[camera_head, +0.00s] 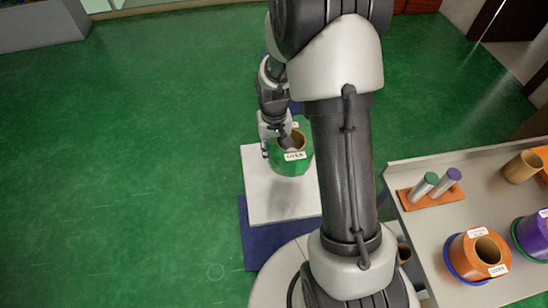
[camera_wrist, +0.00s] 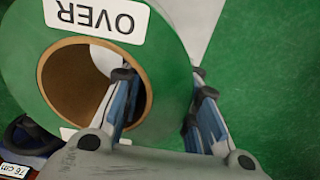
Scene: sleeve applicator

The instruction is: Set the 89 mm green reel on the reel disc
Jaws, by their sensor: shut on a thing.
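The green reel (camera_head: 292,165) has a brown core and white labels. In the wrist view the green reel (camera_wrist: 165,50) fills the upper left, with a label reading OVER upside down. My gripper (camera_head: 277,145) is shut on the reel's wall; in the wrist view my gripper (camera_wrist: 165,85) has one finger inside the core and the other outside the rim. The reel shows over a pale flat surface; I cannot tell whether it touches it. I cannot make out which thing is the reel disc.
A grey table (camera_head: 425,215) at right bears an orange reel (camera_head: 480,255) with a blue flange, a purple reel (camera_head: 533,236) with a green flange, a brown core (camera_head: 522,167) and an orange stand (camera_head: 412,200) with two capped cylinders. The green floor (camera_head: 120,170) at left is clear.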

